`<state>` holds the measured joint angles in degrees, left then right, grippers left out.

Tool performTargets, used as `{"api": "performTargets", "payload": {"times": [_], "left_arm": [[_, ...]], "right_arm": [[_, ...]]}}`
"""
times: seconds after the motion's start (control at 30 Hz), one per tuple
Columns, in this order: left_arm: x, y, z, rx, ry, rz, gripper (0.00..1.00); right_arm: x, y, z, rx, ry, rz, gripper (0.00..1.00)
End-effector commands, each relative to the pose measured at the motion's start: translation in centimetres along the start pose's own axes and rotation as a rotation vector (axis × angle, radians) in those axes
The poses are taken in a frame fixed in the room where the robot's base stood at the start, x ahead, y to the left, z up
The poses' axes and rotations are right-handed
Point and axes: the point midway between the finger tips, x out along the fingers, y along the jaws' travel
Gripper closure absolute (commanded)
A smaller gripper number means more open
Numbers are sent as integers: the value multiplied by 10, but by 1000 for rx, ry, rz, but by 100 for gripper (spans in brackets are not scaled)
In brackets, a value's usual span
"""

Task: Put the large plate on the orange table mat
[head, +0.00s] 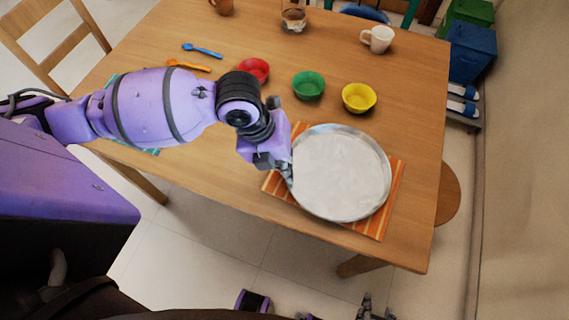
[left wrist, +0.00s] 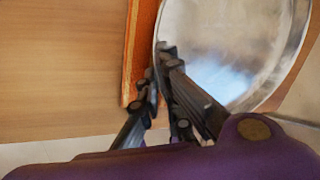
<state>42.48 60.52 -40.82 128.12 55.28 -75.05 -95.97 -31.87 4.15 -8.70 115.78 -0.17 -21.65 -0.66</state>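The large plate (head: 341,172) is round, metallic and pale. It lies over the orange striped mat (head: 390,205), whose corners show around it; I cannot tell whether it rests fully flat. The plate also shows in the left wrist view (left wrist: 235,45), with the mat's edge (left wrist: 140,45) beside it. My left gripper (head: 287,172) is at the plate's left rim. In the left wrist view its fingers (left wrist: 160,68) are close together at the rim and appear closed on it. My right gripper (head: 375,308) is low at the bottom edge, its fingers apart and empty, away from the table.
Red (head: 254,70), green (head: 308,85) and yellow (head: 358,98) bowls stand behind the plate. A white mug (head: 377,39) stands farther back. A blue utensil (head: 202,51) and an orange one (head: 188,66) lie at left. A stool (head: 447,195) stands right of the table.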

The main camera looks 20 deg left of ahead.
Motion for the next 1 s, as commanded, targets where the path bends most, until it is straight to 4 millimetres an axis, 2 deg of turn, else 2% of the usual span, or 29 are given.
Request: {"api": "performTargets", "payload": {"times": [0.07,0.23,0.4,0.73,0.87,1.0], "left_arm": [[7,1,0,0,-1,-4,100],[7,1,1,1,-4,-3,100],[7,2,0,1,-3,-1,77],[6,2,0,1,-3,-2,77],[-7,2,2,2,-5,-1,77],[-34,2,2,3,-7,-1,77]], "right_arm": [[1,0,2,-1,-3,0,60],[1,0,1,-1,-1,-1,60],[2,0,0,-2,1,-1,60],[1,0,-4,-2,8,-1,60],[0,0,-6,-2,11,-1,60],[-1,1,-10,-1,17,0,60]]}}
